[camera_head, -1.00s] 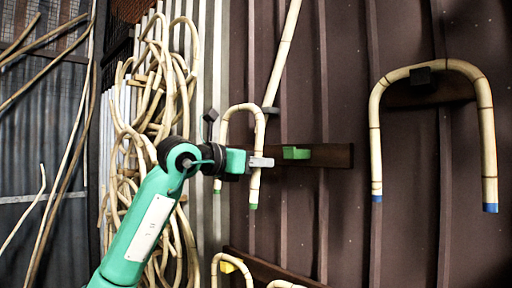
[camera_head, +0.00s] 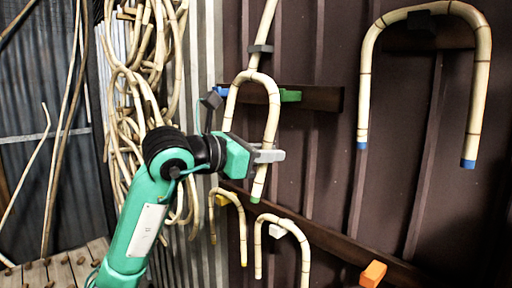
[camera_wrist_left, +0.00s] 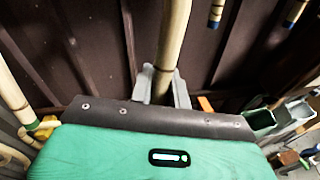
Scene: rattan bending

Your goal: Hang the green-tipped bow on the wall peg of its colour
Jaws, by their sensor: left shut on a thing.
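The green-tipped bow (camera_head: 271,95) is a pale bent cane arch, hanging upright with its curve at the top. My left gripper (camera_head: 268,155) is shut on its right leg, above the green tip. The gripper hides the lower end of the left leg. In the left wrist view the held leg (camera_wrist_left: 175,35) rises between the grey fingers (camera_wrist_left: 161,85). The green peg (camera_head: 290,95) is on the upper dark board, just right of the arch and a little below its top. The bow appears in front of the board; its distance from the wall is unclear. My right gripper is out of view.
A blue peg (camera_head: 221,91) sits left of the green one. A large blue-tipped bow (camera_head: 478,90) hangs at the right. Smaller bows hang below on a yellow peg (camera_head: 221,200) and a white peg (camera_head: 277,231). An orange peg (camera_head: 373,274) is bare.

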